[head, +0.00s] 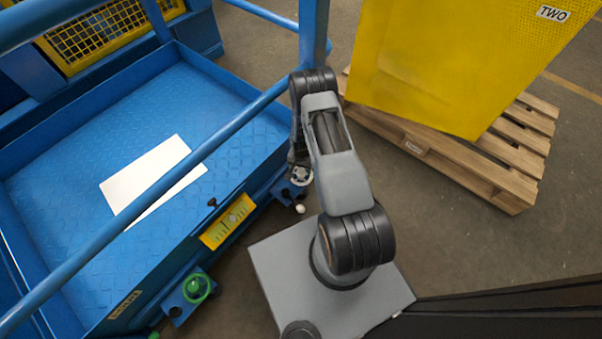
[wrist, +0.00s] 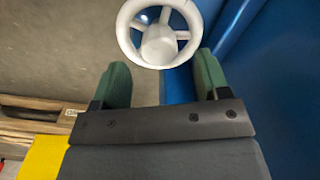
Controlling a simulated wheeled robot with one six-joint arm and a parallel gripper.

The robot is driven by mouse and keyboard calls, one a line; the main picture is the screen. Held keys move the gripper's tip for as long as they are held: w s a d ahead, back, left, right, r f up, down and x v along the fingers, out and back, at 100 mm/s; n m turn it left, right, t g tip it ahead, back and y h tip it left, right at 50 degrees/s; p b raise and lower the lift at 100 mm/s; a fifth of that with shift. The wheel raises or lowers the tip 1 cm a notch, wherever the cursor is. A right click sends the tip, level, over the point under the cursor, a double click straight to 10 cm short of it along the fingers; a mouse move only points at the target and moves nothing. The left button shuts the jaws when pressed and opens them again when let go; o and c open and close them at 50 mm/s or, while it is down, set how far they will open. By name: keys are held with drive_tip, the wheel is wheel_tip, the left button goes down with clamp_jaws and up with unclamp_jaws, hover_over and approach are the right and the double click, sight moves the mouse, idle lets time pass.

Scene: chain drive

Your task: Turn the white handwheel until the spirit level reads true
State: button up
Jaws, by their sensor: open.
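The white handwheel (wrist: 158,52) is at the top of the wrist view, a rim with spokes and a round hub. In the head view, it shows partly (head: 302,179) beside the blue platform's corner, below my arm's end. My gripper (wrist: 163,78) is open, its two green-padded fingers apart. The wheel's lower rim and hub appear just beyond and between the fingertips; I cannot tell whether they touch. The yellow spirit level (head: 228,221) is on the platform's near side. Its vial is too small to read.
A green handwheel (head: 197,288) is on the platform's lower corner. A white sheet (head: 150,178) lies on the blue platform (head: 215,95), and a blue rail (head: 215,143) crosses above. A yellow cabinet labelled TWO (head: 440,60) stands on a wooden pallet (head: 465,163) at right.

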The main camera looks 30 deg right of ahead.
sight(301, 171)
drive_tip(key=shift+f+b, duration=0.5)
drive_tip(key=shift+f, duration=1.45)
drive_tip(key=shift+c, duration=0.3)
drive_tip(key=c, duration=0.9)
drive_tip(key=shift+o, duration=0.2)
drive_tip(key=shift+f+m+b, duration=0.1)
drive_tip(key=shift+m+b, duration=0.45)
drive_tip(key=shift+m, duration=0.55)
drive_tip(key=m, duration=0.3)
drive_tip(key=shift+b, duration=0.3)
drive_tip(key=o, duration=0.9)
wheel_tip(301, 171, up, 14)
drive_tip(key=p, duration=0.5)
